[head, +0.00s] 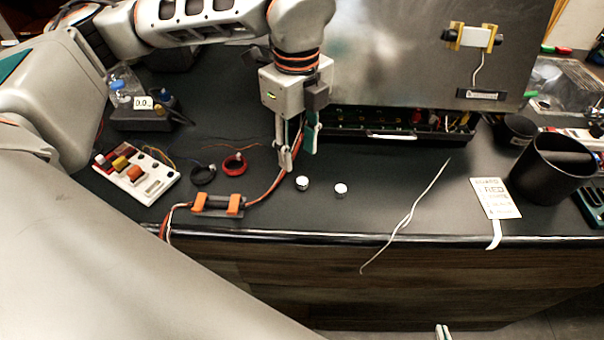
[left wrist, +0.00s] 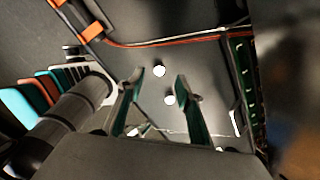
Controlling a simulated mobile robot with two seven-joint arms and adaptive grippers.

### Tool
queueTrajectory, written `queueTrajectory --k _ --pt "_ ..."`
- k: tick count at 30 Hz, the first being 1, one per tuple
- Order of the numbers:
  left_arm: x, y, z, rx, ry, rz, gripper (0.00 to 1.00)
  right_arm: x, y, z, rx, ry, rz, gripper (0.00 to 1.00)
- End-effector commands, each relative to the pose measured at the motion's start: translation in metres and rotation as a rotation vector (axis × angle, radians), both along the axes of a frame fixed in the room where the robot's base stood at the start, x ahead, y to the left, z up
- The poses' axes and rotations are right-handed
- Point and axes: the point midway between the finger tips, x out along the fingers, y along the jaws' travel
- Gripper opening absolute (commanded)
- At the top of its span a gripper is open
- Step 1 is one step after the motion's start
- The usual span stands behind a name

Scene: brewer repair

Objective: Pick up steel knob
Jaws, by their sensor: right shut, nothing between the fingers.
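Two small round knobs with bright tops lie on the dark counter in the head view: a left knob (head: 302,183) and a right knob (head: 341,189). Both look silvery white, and I cannot tell which is steel. My left gripper (head: 297,158) points down, above and behind the left knob, open and empty. In the left wrist view, one knob (left wrist: 159,71) shows between the fingertips and the other (left wrist: 169,100) shows near the right finger. Neither is touched. The tips of my right gripper (head: 443,332) show at the bottom edge, shut and empty, in front of the counter.
An orange-ended holder (head: 217,204) with red wires sits left of the knobs. A thin pale wire (head: 413,212) and a printed card (head: 494,198) lie to the right, beside a black cup (head: 551,170).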

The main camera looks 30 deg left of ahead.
Motion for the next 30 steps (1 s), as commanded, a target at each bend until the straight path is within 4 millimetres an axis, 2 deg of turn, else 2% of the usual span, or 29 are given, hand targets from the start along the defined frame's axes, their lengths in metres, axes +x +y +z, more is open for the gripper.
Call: queueTrajectory --k 10,18,22,28,30 --pt "-0.001 -0.002 -0.033 0.001 0.004 0.000 0.36 -0.002 -0.003 0.000 -0.007 0.007 0.002 0.00" --pt "-0.001 -0.007 -0.069 0.000 0.003 -0.001 0.36 -0.003 -0.003 0.005 -0.007 0.009 0.002 0.00" --pt "-0.001 -0.007 -0.076 0.001 0.002 -0.001 0.36 -0.003 -0.003 0.006 -0.007 0.008 0.002 0.00" --pt "-0.001 -0.007 -0.077 0.000 0.001 -0.001 0.36 -0.001 -0.002 0.009 -0.006 0.005 0.001 0.00" --pt "-0.001 -0.007 -0.077 0.000 0.001 -0.001 0.17 -0.001 -0.002 0.009 -0.004 0.003 0.000 0.00"
